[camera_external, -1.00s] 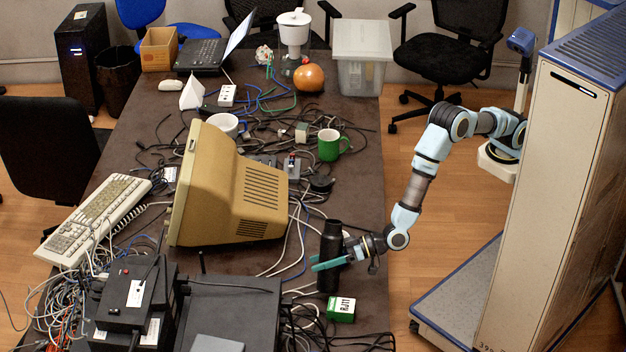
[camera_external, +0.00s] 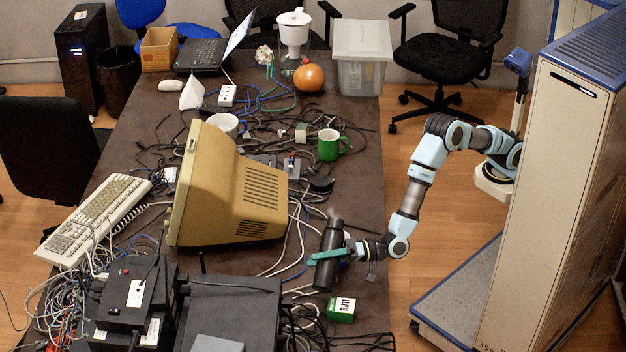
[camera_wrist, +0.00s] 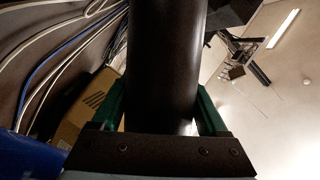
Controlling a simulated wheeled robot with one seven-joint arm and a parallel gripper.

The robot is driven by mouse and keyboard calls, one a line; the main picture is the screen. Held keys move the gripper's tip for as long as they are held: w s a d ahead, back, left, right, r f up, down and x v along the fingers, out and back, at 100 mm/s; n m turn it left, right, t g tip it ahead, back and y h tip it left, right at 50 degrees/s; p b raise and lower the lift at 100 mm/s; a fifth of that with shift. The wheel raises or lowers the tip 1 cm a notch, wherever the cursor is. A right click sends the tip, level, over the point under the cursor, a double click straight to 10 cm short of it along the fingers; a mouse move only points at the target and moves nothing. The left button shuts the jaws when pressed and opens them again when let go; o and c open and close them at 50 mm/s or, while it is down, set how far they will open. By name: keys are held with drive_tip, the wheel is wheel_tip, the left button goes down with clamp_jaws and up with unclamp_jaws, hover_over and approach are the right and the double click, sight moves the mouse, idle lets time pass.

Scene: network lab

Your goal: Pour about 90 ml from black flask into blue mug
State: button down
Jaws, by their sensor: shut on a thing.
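The black flask (camera_external: 329,258) is in my gripper (camera_external: 327,256), over the front right part of the table in the external view. It leans slightly, its top a little to the right of its base. My gripper's green fingers are shut around its body. In the wrist view the dark flask (camera_wrist: 163,65) fills the middle between the two green fingers (camera_wrist: 163,108). No mug that I can make out as blue shows in the external view. A blue thing (camera_wrist: 27,158) is at the lower left of the wrist view, cut off by the edge; I cannot tell what it is.
A beige monitor (camera_external: 225,190) stands left of the flask. A green-and-white box (camera_external: 341,310) is just below it in the picture. Cables lie around. A green mug (camera_external: 330,145) and a white mug (camera_external: 224,125) stand farther back. Black equipment (camera_external: 235,305) fills the front left.

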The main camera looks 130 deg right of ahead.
drive_tip(key=shift+w+a+f+m+t+h+b, duration=0.15)
drive_tip(key=shift+f+m+t+h+b, duration=0.35)
drive_tip(key=shift+m+b, duration=0.6)
drive_tip(key=shift+s+m+b, duration=0.2)
drive_tip(key=shift+m+b, duration=0.1)
drive_tip(key=shift+b, duration=0.8)
drive_tip(key=shift+s+d+r+m+b, duration=0.25)
drive_tip(key=shift+m+b, duration=0.25)
drive_tip(key=shift+b, duration=0.6)
drive_tip(key=shift+d+r+m+h+b, duration=0.1)
drive_tip(key=shift+r+m+h+b, duration=0.2)
drive_tip(key=shift+b, duration=0.25)
drive_tip(key=shift+w+a+r, duration=0.1)
drive_tip(key=shift+w+a, duration=0.2)
drive_tip(key=shift+w, duration=0.15)
drive_tip(key=shift+r+m+t+b, duration=0.3)
drive_tip(key=shift+m+b, duration=0.1)
drive_tip(key=shift+b, duration=0.2)
